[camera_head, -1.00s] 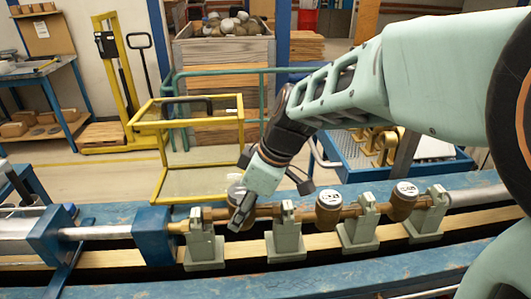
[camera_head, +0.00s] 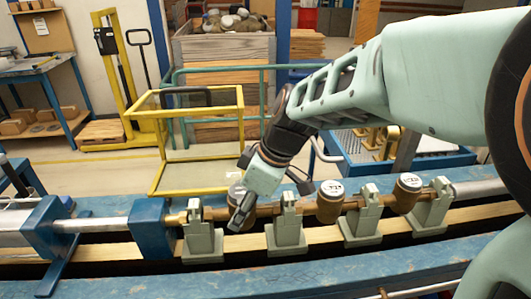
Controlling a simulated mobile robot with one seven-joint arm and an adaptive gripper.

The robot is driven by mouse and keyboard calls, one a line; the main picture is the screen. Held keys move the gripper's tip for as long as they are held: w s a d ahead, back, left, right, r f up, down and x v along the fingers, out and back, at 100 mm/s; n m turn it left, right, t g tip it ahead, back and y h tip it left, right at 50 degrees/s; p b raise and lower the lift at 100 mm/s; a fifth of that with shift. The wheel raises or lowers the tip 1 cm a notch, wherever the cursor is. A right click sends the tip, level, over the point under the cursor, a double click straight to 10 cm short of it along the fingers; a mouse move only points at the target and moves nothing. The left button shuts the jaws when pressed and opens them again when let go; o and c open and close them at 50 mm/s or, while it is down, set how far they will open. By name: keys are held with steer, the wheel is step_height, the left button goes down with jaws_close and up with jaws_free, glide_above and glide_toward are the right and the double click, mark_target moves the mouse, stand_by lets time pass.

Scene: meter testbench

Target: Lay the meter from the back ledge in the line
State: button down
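Brass meters with round white-topped registers sit in a pipe line. One meter (camera_head: 330,203) is right of centre and another meter (camera_head: 405,192) is farther right. A third meter (camera_head: 237,192) shows only in part behind my gripper (camera_head: 240,219), between the two leftmost grey-green stands. My gripper points down and left at this third meter, close over the line. One dark fingertip shows; the other is hidden, so I cannot tell if the fingers touch or hold the meter. The stands (camera_head: 203,243) carry the line. The blue back ledge (camera_head: 110,209) runs behind it; no loose meter is clear there.
A blue clamp block (camera_head: 152,238) and a silver pipe (camera_head: 90,225) are at the left end. A blue beam (camera_head: 330,277) runs along the front. A yellow-framed cart (camera_head: 190,175) and a blue cart (camera_head: 400,160) stand close behind the bench.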

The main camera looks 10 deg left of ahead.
steer(key=shift+f+b, duration=0.25)
steer(key=shift+b, duration=0.15)
stand_by(0.6)
steer(key=c, duration=1.1)
jaws_free()
steer(key=shift+c, duration=0.2)
steer(key=shift+o, duration=0.7)
steer(key=shift+f, duration=0.1)
steer(key=shift+r+p, duration=3.2)
steer(key=shift+r, duration=1.95)
